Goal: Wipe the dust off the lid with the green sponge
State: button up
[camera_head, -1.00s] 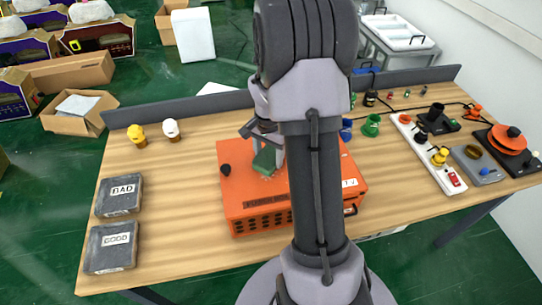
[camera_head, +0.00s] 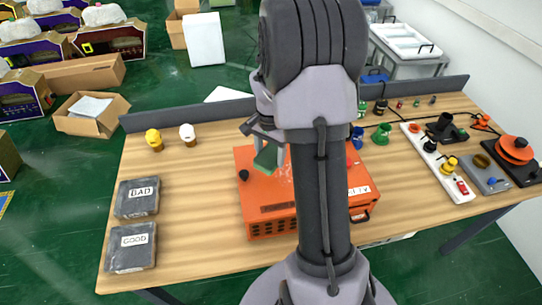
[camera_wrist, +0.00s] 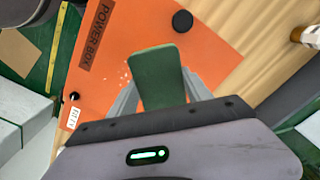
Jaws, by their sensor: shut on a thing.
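The green sponge (camera_head: 266,158) is held in my gripper (camera_head: 268,147), over the left part of the orange power box lid (camera_head: 257,190). In the wrist view, the sponge (camera_wrist: 158,75) stands out between the two grey fingers of my gripper (camera_wrist: 160,92), which are shut on it. White dust specks (camera_wrist: 125,79) lie on the orange lid (camera_wrist: 105,90) beside the sponge. The dust also shows in the head view (camera_head: 285,171), just right of the sponge. I cannot tell whether the sponge touches the lid. My arm hides the middle of the box.
A black knob (camera_head: 243,175) sits at the lid's left edge. The BAD box (camera_head: 136,198) and GOOD box (camera_head: 131,248) lie at the table's left. Yellow and white bottles (camera_head: 154,139) stand behind them. A power strip (camera_head: 437,165) and devices fill the right side. Bare wood lies left of the box.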

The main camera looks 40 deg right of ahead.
aim_at(270, 155)
jog(key=shift+r+p, duration=0.9)
jog(key=shift+r, duration=0.7)
